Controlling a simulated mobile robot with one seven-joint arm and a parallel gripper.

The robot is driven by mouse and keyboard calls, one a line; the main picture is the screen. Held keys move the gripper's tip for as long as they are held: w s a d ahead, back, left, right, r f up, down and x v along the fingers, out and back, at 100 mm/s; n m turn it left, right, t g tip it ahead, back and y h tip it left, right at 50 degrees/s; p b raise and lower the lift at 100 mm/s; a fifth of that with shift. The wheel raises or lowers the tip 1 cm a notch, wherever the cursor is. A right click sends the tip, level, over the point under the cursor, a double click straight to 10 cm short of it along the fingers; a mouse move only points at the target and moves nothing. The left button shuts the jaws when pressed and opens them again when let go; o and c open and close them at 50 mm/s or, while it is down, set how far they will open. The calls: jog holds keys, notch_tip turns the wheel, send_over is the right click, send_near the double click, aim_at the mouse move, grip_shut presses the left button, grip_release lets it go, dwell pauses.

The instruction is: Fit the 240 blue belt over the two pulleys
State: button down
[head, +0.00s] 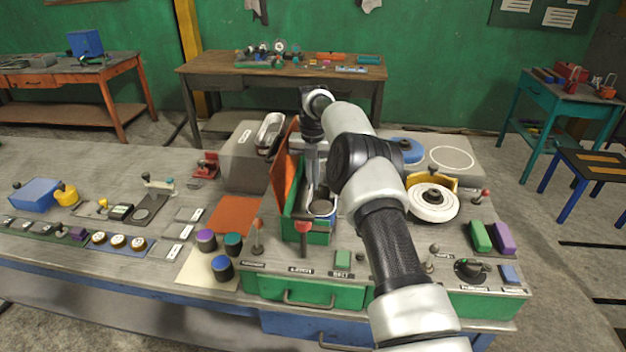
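A green housing (289,224) with its orange lid (283,170) swung up stands mid-bench, in front of my arm. A round grey pulley (321,208) shows inside its near end. The second pulley is not clearly visible behind my arm and the lid. My gripper (314,182) points down into the housing, behind the near pulley. Its fingers are small and partly hidden, so I cannot tell whether they are open or hold anything. I cannot pick out the blue belt for certain.
Purple, teal and blue spools (222,266) stand left of the housing, near an orange mat (236,214). A red-topped lever (303,232) stands at its front. A white disc (433,202) and green and purple blocks (481,236) lie right of my arm.

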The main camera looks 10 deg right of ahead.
jog(key=shift+w, duration=0.2)
dwell(0.5)
jog(key=c, duration=1.5)
grip_release()
